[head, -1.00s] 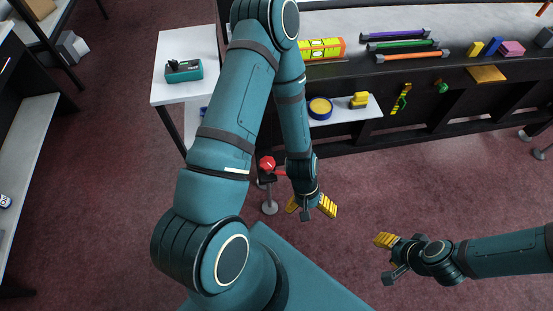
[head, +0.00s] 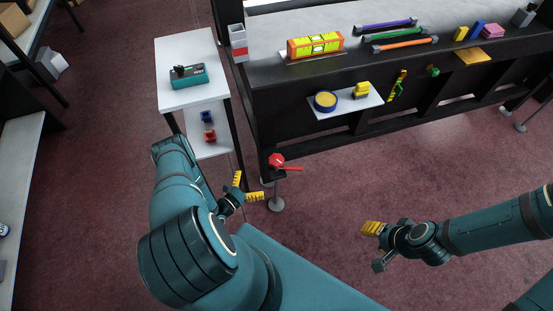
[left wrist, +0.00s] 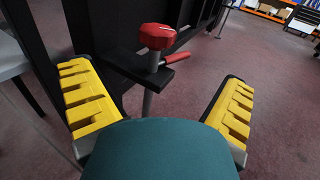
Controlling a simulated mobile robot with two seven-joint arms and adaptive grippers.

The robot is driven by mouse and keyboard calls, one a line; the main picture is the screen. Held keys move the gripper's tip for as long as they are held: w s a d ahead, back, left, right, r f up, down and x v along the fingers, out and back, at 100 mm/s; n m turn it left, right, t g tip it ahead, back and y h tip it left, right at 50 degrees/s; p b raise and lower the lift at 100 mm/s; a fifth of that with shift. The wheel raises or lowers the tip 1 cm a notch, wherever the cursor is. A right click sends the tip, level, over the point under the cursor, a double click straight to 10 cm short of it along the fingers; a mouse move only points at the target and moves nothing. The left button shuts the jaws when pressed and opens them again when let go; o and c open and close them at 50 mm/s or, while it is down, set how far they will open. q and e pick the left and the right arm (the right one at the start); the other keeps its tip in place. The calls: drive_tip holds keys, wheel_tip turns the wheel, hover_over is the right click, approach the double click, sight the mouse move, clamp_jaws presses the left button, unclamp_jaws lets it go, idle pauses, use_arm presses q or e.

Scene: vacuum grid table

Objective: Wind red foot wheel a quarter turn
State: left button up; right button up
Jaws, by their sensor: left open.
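The red foot wheel (head: 277,160) sits on a short black bracket at the lower left corner of the black table, above a grey foot post (head: 276,203). A red handle (head: 291,168) sticks out to its right. In the left wrist view the red wheel (left wrist: 157,36) stands ahead, between and beyond the yellow fingers, with the handle (left wrist: 184,49) below it to the right. My left gripper (head: 247,189) is open and empty, apart from the wheel, to its lower left. My right gripper (head: 373,238) is off to the lower right, away from the wheel; its fingers' gap is unclear.
A white side table (head: 187,100) with a teal device (head: 188,78) stands left of the black table (head: 300,140). Its lower shelf holds a blue and a red piece. A small white shelf (head: 343,107) juts from the black table. The carpet between my arms is clear.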

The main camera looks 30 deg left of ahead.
sight(277, 159)
use_arm(q)
drive_tip(key=w, duration=0.4)
drive_tip(key=w+d+b, duration=0.1)
drive_tip(key=w, duration=0.4)
drive_tip(key=w+d+b, duration=0.1)
drive_tip(key=w, duration=0.3)
drive_tip(key=shift+w+d, duration=0.15)
drive_tip(key=shift+w, duration=0.05)
drive_tip(key=c, duration=1.2)
